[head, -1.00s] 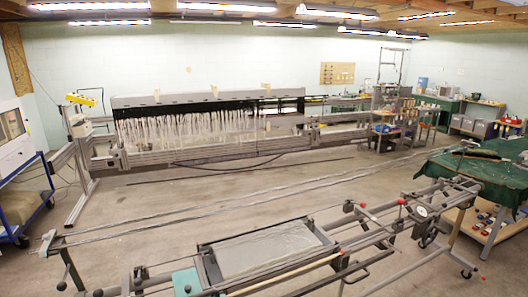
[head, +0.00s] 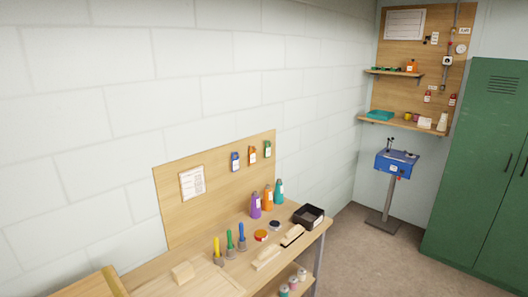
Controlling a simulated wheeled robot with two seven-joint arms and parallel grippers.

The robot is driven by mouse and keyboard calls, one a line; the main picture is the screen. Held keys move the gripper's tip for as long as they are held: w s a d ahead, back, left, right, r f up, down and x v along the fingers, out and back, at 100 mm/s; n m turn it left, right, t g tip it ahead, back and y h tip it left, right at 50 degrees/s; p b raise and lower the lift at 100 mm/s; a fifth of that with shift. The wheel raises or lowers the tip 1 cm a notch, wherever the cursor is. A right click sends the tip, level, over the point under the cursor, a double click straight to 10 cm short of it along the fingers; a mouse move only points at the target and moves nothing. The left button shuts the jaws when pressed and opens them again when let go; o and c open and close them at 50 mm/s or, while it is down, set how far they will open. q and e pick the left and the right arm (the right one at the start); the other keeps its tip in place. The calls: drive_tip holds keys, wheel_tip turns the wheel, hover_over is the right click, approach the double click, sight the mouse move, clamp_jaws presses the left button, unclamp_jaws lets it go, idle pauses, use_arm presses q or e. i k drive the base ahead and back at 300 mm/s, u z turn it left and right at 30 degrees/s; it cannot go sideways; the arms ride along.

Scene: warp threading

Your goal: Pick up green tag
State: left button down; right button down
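A green tag (head: 267,149) hangs on a wooden backboard (head: 205,212) fixed to the white block wall in the head view. It is the rightmost of three small tags in a row. An orange tag (head: 252,155) hangs just left of it, and a blue tag (head: 235,162) hangs left of that. Neither of my grippers is in view.
A wooden workbench (head: 215,281) below the board holds purple, orange and teal bottles (head: 268,197), colored-handled tools (head: 229,243), wooden blocks and a black tray (head: 308,216). A blue pedestal unit (head: 397,163) and green locker (head: 487,150) stand right. Floor (head: 365,255) between is clear.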

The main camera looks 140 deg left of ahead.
sight(267, 148)
drive_tip(key=u, duration=3.4)
drive_tip(key=i, duration=4.3)
drive_tip(key=u, duration=0.45)
